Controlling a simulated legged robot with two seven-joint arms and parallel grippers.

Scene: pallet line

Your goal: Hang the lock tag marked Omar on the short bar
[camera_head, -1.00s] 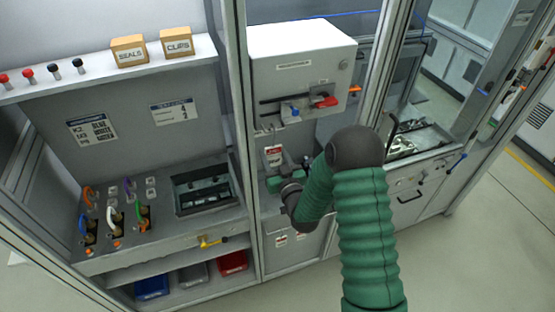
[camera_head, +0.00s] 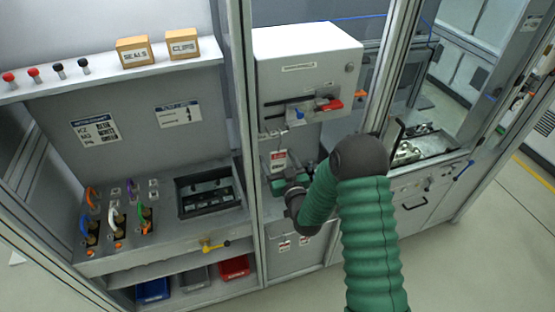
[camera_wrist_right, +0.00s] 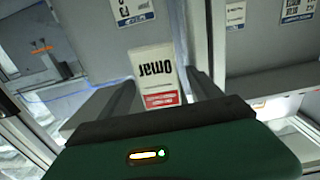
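The lock tag marked Omar (camera_wrist_right: 155,75) is white with a red band, and its lettering is upside down in the right wrist view. It lies between the two fingers of my right gripper (camera_wrist_right: 162,82), near their tips. Whether the fingers press on its edges is unclear. In the head view a white and red tag (camera_head: 279,160) shows under the grey box, just above my right gripper (camera_head: 287,184), which my green arm partly hides. Small hooks or bars (camera_head: 272,133) stick out under the box; their lengths are hard to tell. My left gripper is out of view.
The grey box (camera_head: 305,70) has red and blue handles on its front. More small red and white tags or labels (camera_head: 284,245) show on the lower panel. Frame posts (camera_head: 241,130) stand at the left. A bench with coloured loops (camera_head: 92,195) is further left.

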